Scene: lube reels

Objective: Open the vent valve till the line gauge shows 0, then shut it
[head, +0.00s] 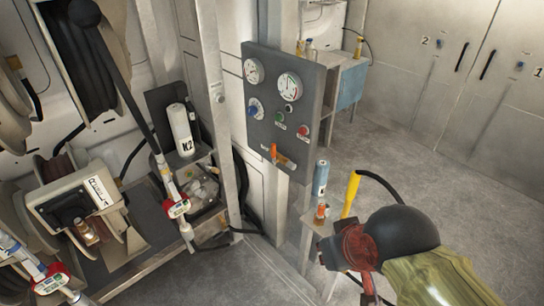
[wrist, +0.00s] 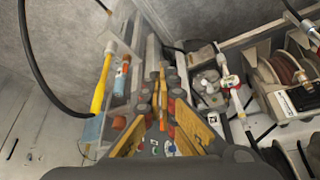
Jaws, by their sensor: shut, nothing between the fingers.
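The dark control panel (head: 257,128) stands on a post in the middle of the head view. It carries two round white gauges, a smaller left one (head: 253,71) and a larger right one (head: 289,86). Their needles are too small to read surely, and I cannot tell which is the line gauge. My gripper (wrist: 160,72) is shut and empty. In the head view it is low at right, below the panel and apart from the lever; its fingertips are unclear there.
A small stand beside the panel post holds a blue canister (head: 321,178), an orange bottle (head: 321,211) and a yellow-handled tool (head: 351,194) with a black hose. Hose reels and a bench with a white K2 canister (head: 181,130) are at left. Floor at right is clear.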

